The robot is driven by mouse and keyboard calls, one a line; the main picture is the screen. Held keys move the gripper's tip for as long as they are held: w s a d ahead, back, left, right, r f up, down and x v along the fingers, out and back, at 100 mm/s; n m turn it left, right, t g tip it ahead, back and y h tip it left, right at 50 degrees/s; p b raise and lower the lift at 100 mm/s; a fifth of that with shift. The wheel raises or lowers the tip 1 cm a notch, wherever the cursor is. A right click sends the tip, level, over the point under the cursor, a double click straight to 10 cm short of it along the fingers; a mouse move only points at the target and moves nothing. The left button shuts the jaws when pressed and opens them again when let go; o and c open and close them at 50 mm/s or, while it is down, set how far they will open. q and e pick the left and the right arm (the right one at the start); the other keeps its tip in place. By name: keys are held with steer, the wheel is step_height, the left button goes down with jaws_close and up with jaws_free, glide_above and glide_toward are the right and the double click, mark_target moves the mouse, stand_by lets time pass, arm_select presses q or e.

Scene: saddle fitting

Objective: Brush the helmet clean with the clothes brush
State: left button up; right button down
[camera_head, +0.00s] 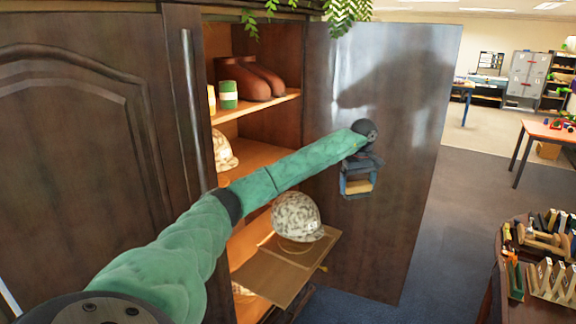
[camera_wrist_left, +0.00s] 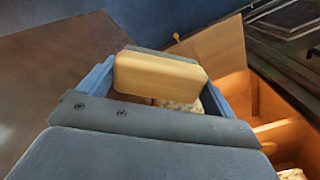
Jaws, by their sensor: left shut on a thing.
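The helmet (camera_head: 297,216), rounded with a pale and brown speckled pattern, sits on a brown board sticking out of the cabinet in the head view. A speckled patch (camera_wrist_left: 182,106), probably the helmet, shows behind the brush in the left wrist view; most of it is hidden. My left gripper (camera_head: 357,192) is shut on the clothes brush (camera_head: 358,186), in front of the open cabinet door, above and to the right of the helmet and apart from it. The brush's pale wooden block (camera_wrist_left: 160,75) shows between the fingers; its bristles are hard to make out. My right gripper is out of view.
The open cabinet door (camera_head: 415,130) stands behind my left gripper. A brown board (camera_head: 285,278) sticks out under the helmet. Shelves hold brown boots (camera_head: 250,80), a green-and-white tin (camera_head: 228,95) and another speckled rounded thing (camera_head: 224,152). A table with wooden racks (camera_head: 550,278) stands at right.

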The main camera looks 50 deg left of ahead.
arm_select(q)
steer(key=w+a+r+n+p, duration=0.1)
steer(key=a+n, duration=1.1)
steer(key=a, duration=0.6)
steer(key=s+a+f+n, duration=0.2)
steer(key=a+n, duration=0.4)
steer(key=n, duration=0.5)
steer(key=s+a+f+n, duration=0.2)
steer(key=a+n, duration=0.5)
steer(key=n, duration=0.5)
steer(key=shift+a+f, duration=0.25)
steer(key=shift+f, duration=0.2)
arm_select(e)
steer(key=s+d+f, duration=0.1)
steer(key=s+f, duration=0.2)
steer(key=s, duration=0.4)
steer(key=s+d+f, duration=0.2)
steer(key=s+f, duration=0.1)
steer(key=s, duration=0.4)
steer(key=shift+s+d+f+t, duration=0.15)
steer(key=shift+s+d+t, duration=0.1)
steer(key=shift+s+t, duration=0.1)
